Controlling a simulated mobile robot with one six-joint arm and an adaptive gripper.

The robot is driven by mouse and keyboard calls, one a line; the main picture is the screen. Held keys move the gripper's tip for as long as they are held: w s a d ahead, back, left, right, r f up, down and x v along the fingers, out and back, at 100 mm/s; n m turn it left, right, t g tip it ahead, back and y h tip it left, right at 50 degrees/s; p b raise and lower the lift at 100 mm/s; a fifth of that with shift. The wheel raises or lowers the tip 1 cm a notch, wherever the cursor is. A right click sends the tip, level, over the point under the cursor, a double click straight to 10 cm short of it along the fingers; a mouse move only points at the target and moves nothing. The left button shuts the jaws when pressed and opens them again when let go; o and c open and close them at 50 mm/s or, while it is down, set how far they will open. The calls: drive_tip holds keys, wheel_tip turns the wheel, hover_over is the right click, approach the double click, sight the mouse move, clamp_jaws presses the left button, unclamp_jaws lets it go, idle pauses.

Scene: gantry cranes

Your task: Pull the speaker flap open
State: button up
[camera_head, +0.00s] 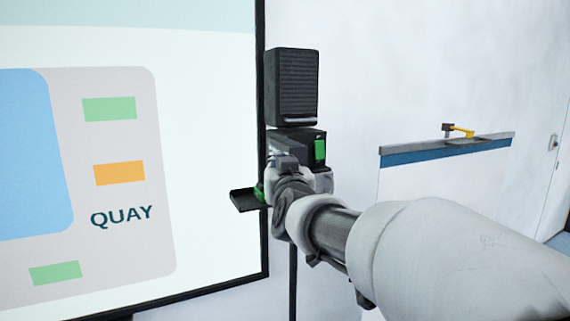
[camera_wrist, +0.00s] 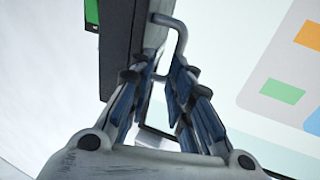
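A black speaker-like box (camera_head: 292,85) with a ribbed front hangs on the wall beside the big screen. A silver bar (camera_head: 296,121) runs along its lower edge. Below it is a dark box with a green panel (camera_head: 320,150). My gripper (camera_head: 286,162) is in front of this lower box and covers part of it. In the wrist view my gripper (camera_wrist: 162,80) is open, with a thin U-shaped metal handle (camera_wrist: 183,38) between its fingers. The handle joins a grey face (camera_wrist: 154,36) beside the dark box (camera_wrist: 117,45). Whether this face is the flap, I cannot tell.
The screen (camera_head: 120,180) with the word QUAY fills the left. A small dark ledge (camera_head: 243,200) sticks out below the gripper. A white partition with a blue band (camera_head: 440,152) stands to the right, with a yellow-handled tool (camera_head: 460,129) on top.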

drive_tip(key=shift+o, duration=0.5)
drive_tip(key=shift+w+d, duration=0.2)
drive_tip(key=shift+w, duration=0.15)
drive_tip(key=shift+w+f, duration=0.15)
drive_tip(key=shift+f, duration=0.25)
drive_tip(key=s+a+p, duration=0.9)
drive_tip(key=s+a, duration=0.3)
drive_tip(key=a, duration=0.3)
drive_tip(key=shift+a+r, duration=0.15)
drive_tip(key=shift+a, duration=0.05)
idle(1.0)
drive_tip(key=shift+s, duration=0.15)
